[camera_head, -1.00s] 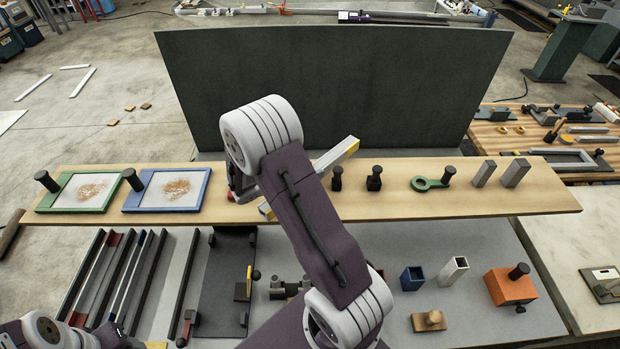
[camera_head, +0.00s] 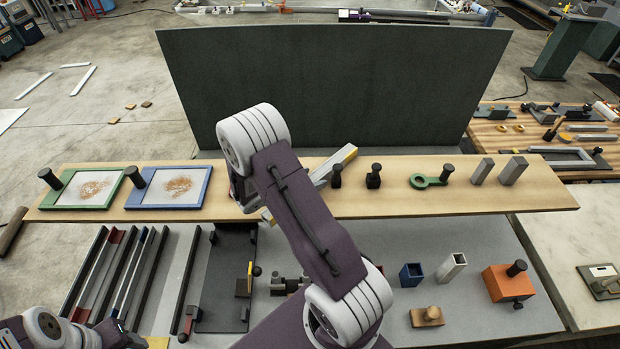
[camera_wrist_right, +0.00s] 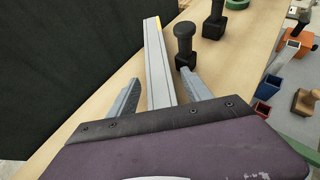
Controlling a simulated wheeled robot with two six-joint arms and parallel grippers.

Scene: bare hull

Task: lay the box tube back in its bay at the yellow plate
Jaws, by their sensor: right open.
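The box tube (camera_head: 336,168) is a long grey square tube with yellow at its ends. It lies aslant at the wooden shelf, its middle hidden behind my right arm in the head view. In the right wrist view the tube (camera_wrist_right: 158,62) runs away between the fingers of my right gripper (camera_wrist_right: 161,77), which is open with a gap on each side of it. A small yellow upright plate (camera_head: 249,275) stands by a dark panel on the lower table; I cannot tell whether it marks the bay. My left gripper (camera_head: 112,335) is at the bottom left edge, its fingers unclear.
Black knobbed posts (camera_head: 373,176) stand just right of the tube. A green ring (camera_head: 428,182) and grey blocks (camera_head: 513,171) are further right on the wooden shelf (camera_head: 545,199). Framed trays (camera_head: 167,187) sit left. Dark rails (camera_head: 143,280) fill the lower left; a dark panel (camera_head: 340,90) rises behind.

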